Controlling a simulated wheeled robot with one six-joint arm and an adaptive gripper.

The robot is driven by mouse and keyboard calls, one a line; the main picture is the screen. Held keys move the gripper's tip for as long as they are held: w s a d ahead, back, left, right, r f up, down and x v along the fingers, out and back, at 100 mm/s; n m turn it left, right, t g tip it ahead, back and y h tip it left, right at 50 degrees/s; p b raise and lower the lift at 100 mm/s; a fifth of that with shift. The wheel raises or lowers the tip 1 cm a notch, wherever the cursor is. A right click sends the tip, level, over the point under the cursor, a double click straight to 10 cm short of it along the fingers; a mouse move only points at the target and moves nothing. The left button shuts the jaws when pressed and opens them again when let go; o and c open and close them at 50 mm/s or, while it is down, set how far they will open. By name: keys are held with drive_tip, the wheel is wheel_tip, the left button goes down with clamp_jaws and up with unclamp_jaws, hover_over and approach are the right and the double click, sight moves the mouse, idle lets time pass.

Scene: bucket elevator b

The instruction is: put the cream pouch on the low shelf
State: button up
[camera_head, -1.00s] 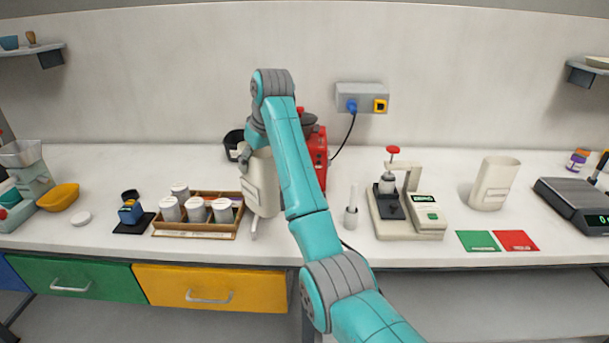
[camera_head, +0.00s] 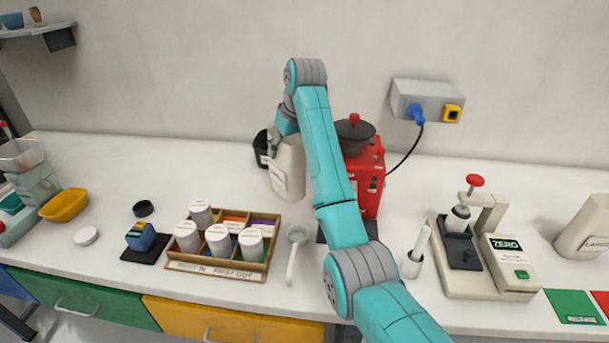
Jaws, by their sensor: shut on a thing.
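A cream pouch (camera_head: 288,172) with a printed label hangs upright below my gripper, in front of a black container and left of the red machine. My gripper (camera_head: 281,134) is shut on its top edge; my own arm hides part of the grip. I cannot tell whether the pouch base touches the bench. A wall shelf (camera_head: 32,31) is at the upper left, with a blue bowl and a small brown item on it. I cannot tell whether this is the low shelf.
A wooden tray (camera_head: 216,269) of white-lidded jars and a white scoop (camera_head: 295,250) lie in front. The red grinder (camera_head: 371,178) stands close right of the pouch. Another cream container (camera_head: 585,228) is at the right edge. The bench behind the tray is clear.

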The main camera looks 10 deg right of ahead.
sight(286, 169)
drive_tip(key=shift+f, duration=3.65)
drive_tip(key=o, duration=1.8)
drive_tip(key=shift+c, duration=0.2)
